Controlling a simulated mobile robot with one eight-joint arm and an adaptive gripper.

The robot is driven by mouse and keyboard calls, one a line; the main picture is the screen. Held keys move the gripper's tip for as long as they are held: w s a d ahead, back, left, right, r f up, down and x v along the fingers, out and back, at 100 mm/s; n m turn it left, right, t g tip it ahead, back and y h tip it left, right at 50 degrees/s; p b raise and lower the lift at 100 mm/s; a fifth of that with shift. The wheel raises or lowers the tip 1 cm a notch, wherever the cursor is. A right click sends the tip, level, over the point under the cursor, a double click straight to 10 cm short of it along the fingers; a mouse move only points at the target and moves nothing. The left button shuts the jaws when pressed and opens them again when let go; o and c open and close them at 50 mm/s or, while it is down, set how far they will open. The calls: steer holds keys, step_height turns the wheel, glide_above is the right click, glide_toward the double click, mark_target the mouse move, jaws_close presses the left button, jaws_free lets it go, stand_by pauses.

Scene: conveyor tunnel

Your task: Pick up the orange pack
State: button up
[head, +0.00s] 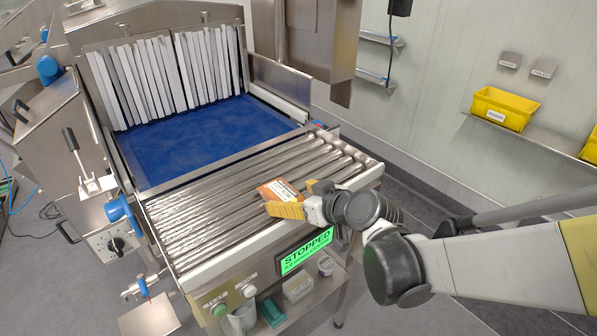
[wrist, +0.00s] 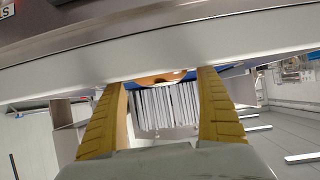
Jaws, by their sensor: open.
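The orange pack (head: 279,190) with a white label lies on the steel rollers near the front right of the conveyor in the head view. My gripper (head: 291,198) is open at the pack's near right side, with its yellow fingers spread. The fingers partly hide the pack. In the wrist view my gripper (wrist: 160,82) shows two yellow fingers wide apart. An orange strip of the pack (wrist: 158,78) shows between the fingertips. I cannot tell whether either finger touches it.
The roller bed (head: 215,205) ends in a raised steel front rail close under my gripper. A blue belt (head: 210,135) and white strip curtains (head: 150,75) lie behind. A green display (head: 305,250) reads STOPPED. A yellow bin (head: 503,107) stands on a wall shelf.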

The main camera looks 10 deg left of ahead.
mark_target(283, 195)
steer(key=b+x, duration=0.1)
steer(key=x, duration=0.3)
steer(key=shift+a+f, duration=0.15)
steer(key=shift+f, duration=0.1)
steer(key=shift+s+r, duration=0.1)
steer(key=shift+c, duration=1)
steer(key=c, duration=1.3)
steer(key=shift+r, duration=0.1)
step_height(283, 195, up, 5)
steer(key=shift+f+p, duration=0.2)
steer(key=shift+p, duration=0.95)
steer(key=w+d+r+p, duration=0.2)
steer(key=w+r, duration=0.4)
steer(key=w, duration=0.5)
steer(key=shift+w+d+p, duration=0.2)
steer(key=shift+w+p, duration=0.1)
steer(key=shift+p, duration=0.15)
steer(key=shift+r, duration=0.1)
